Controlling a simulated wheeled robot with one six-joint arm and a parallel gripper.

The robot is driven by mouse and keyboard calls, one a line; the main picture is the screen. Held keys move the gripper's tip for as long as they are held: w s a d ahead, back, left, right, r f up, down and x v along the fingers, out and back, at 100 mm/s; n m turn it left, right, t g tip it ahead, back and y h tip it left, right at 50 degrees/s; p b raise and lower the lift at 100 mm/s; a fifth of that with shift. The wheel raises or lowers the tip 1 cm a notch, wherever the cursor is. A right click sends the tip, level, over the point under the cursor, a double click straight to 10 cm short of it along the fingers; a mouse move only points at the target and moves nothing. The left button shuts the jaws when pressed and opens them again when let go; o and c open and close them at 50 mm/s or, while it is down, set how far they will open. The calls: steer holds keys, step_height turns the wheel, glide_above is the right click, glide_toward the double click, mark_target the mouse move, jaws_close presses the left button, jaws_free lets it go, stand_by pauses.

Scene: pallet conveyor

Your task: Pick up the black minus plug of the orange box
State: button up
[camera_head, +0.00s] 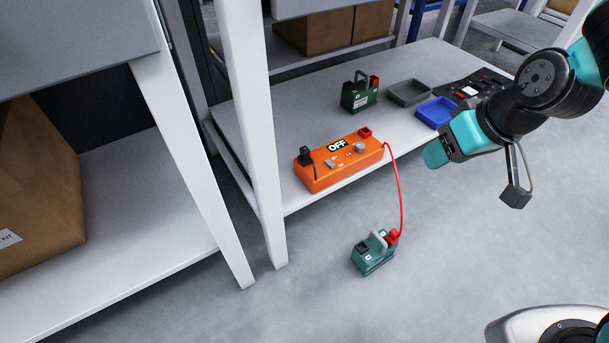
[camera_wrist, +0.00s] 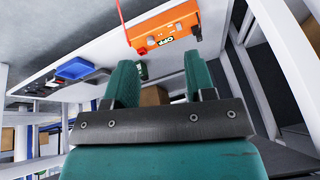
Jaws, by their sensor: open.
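The orange box (camera_head: 340,176) lies on the low shelf and shows OFF on its display. It also shows upside down in the wrist view (camera_wrist: 185,24). A red cable (camera_head: 399,185) runs from the box's right end to a red plug (camera_head: 392,237) on the teal battery (camera_head: 371,261) on the floor. My gripper (camera_head: 436,154) is open and empty, to the right of the box and apart from it. Its two fingers (camera_wrist: 160,76) show in the wrist view.
A green battery (camera_head: 358,97) stands behind the box. A grey tray (camera_head: 409,92), a blue tray (camera_head: 436,112) and a dark panel (camera_head: 471,90) lie to its right. A white post (camera_head: 250,110) rises left of the box. The floor in front is mostly clear.

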steer(key=w+a+f+n+t+y, duration=0.2)
steer(key=w+a+f+y, duration=0.15)
steer(key=a, duration=0.45)
steer(key=w+a+f+n+t+y, duration=0.2)
steer(key=a+f+n+y, duration=0.1)
steer(key=a+f, duration=0.3)
steer(key=m+t+h+p, duration=0.2)
steer(key=m+t+p, duration=0.15)
steer(key=p, duration=0.45)
glide_toward(307, 152)
steer(key=shift+n, duration=0.45)
steer(key=b+x, duration=0.1)
steer(key=x, duration=0.4)
steer(key=shift+w+b, duration=0.1)
steer(key=shift+b, duration=0.2)
steer(key=b+x, duration=0.3)
steer(key=x, duration=0.2)
steer(key=shift+w+a+f, duration=0.2)
steer(key=shift+w+a, duration=0.15)
steer(key=shift+w, duration=0.1)
